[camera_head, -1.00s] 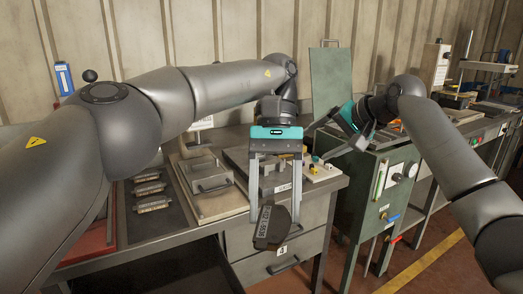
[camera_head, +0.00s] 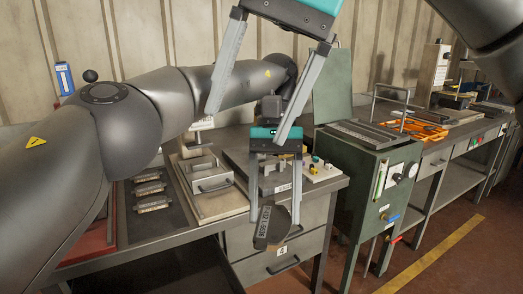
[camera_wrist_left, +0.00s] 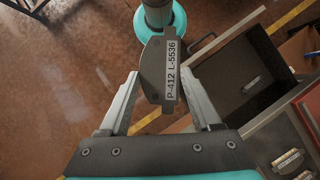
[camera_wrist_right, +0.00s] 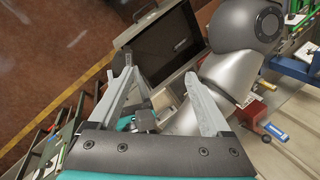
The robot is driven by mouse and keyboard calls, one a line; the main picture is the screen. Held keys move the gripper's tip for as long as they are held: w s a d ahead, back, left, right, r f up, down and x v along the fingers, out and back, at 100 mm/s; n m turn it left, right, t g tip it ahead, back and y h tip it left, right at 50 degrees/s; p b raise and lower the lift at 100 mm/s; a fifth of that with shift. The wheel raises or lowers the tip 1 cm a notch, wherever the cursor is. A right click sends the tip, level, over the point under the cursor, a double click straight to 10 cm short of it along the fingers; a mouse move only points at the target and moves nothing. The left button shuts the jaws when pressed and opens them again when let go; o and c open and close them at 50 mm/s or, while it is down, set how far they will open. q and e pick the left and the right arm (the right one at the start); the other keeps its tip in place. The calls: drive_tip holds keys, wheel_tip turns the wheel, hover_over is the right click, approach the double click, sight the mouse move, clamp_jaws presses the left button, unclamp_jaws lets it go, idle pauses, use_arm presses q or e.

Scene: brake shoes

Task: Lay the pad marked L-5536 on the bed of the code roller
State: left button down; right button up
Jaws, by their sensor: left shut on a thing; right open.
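The dark pad (camera_head: 271,229) hangs in front of the drawers, in the fingers of my left gripper (camera_head: 274,205). In the left wrist view my left gripper (camera_wrist_left: 160,108) is shut on the pad (camera_wrist_left: 154,68), whose white label reads P-412 L-5536. My right gripper (camera_head: 248,125) is open and empty, above the left gripper in the head view and nearer the camera. In the right wrist view the open right gripper (camera_wrist_right: 162,75) has nothing between its fingers that I can make out. I cannot tell which machine is the code roller.
Several labelled pads (camera_head: 150,190) lie on a dark mat at left. A green cabinet (camera_head: 365,190) with a top tray (camera_head: 365,135) stands right of the drawers. A farther bench (camera_head: 450,160) holds orange items (camera_head: 420,128). An open drawer (camera_wrist_left: 235,70) shows in the left wrist view.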

sight(263, 245)
drive_tip(key=f+h, duration=0.1)
drive_tip(key=f, duration=0.5)
drive_tip(key=f+h, duration=0.2)
drive_tip(key=f, duration=0.3)
drive_tip(key=d+f+h, duration=0.1)
drive_tip(key=f, duration=0.5)
drive_tip(key=shift+f, duration=0.3)
use_arm(q)
drive_tip(key=shift+d, duration=0.1)
use_arm(e)
clamp_jaws()
use_arm(q)
drive_tip(key=shift+c, duration=2.2)
unclamp_jaws()
use_arm(e)
drive_tip(key=shift+w+r, duration=0.1)
use_arm(q)
drive_tip(key=o, duration=0.4)
